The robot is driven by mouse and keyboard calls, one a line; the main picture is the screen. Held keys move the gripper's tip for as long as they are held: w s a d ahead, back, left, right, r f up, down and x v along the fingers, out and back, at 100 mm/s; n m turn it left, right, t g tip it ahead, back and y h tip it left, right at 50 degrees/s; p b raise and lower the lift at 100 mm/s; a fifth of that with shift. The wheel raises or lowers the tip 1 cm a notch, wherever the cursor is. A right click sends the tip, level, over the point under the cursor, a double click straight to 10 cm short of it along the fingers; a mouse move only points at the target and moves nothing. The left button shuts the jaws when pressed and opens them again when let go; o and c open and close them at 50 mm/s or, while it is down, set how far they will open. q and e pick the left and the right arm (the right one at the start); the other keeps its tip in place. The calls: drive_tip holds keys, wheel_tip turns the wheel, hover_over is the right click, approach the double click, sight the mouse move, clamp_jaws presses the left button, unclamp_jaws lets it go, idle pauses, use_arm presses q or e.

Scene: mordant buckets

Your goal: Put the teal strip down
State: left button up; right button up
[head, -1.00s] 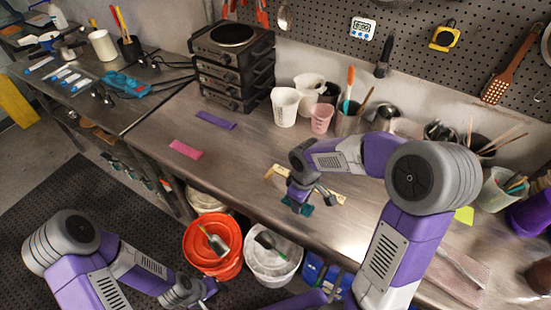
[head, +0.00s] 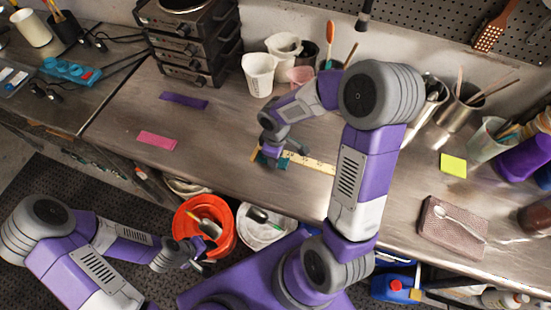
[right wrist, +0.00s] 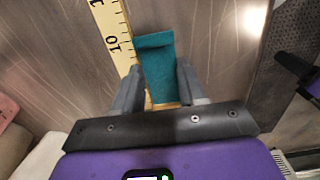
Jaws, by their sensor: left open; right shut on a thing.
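The teal strip (head: 273,161) is at the left end of the ruler on the bench in the head view. My right gripper (head: 270,152) is shut on it from above. In the right wrist view the strip (right wrist: 157,72) sits between the two fingers and stretches out beyond them, alongside the ruler (right wrist: 110,35). The strip is at or very near the bench top; I cannot tell whether it touches. My left gripper (head: 197,259) is open and empty, low by the orange bucket in front of the bench.
A pink strip (head: 157,140) and a purple strip (head: 184,101) lie to the left on the bench (head: 215,150). Cups (head: 259,75) stand behind. The orange bucket (head: 186,222) and a white bucket (head: 254,236) stand below the front edge. A yellow-green pad (head: 453,164) lies right.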

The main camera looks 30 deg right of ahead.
drive_tip(key=shift+f, duration=0.9)
drive_tip(key=shift+s, duration=0.15)
